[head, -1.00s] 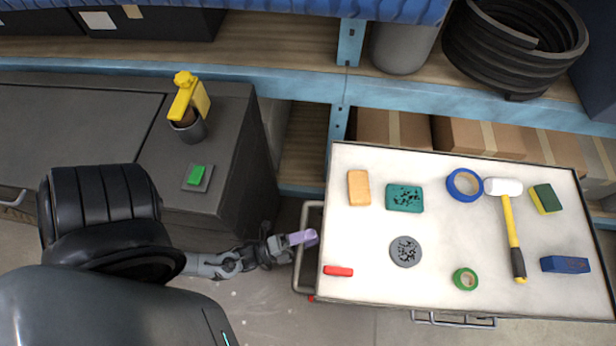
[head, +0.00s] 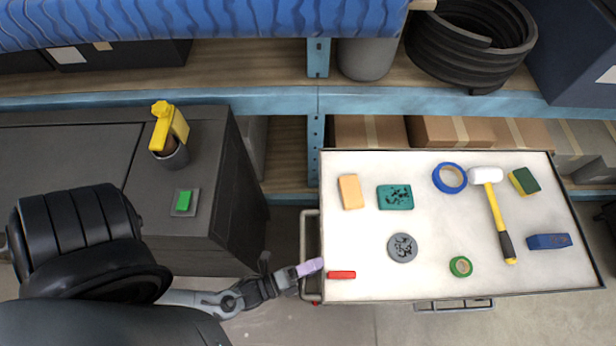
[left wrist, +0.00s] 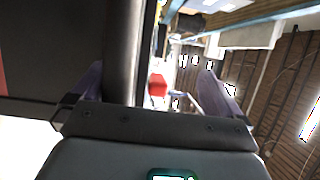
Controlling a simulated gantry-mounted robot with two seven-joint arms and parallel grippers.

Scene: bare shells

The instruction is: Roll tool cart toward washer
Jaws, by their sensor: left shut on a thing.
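The tool cart (head: 375,280) has a pale top with a dark rim and stands right of centre in the head view. Its grey bar handle (head: 310,228) is on its left side. My left gripper (head: 312,267), with lilac fingers, is shut on this handle near its front end. In the left wrist view a dark bar (left wrist: 122,50) runs between the two fingers. A dark grey cabinet (head: 75,150) at left, with a yellow fitting (head: 168,125) and a green button (head: 184,200), may be the washer. My right gripper is not in view.
On the cart lie a hammer (head: 493,210), blue tape (head: 449,178), green tape (head: 461,266), sponges, a red piece (head: 341,275) and other small items. Blue shelving (head: 250,101) with boxes runs behind. A narrow floor gap separates cabinet and cart; floor is clear in front.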

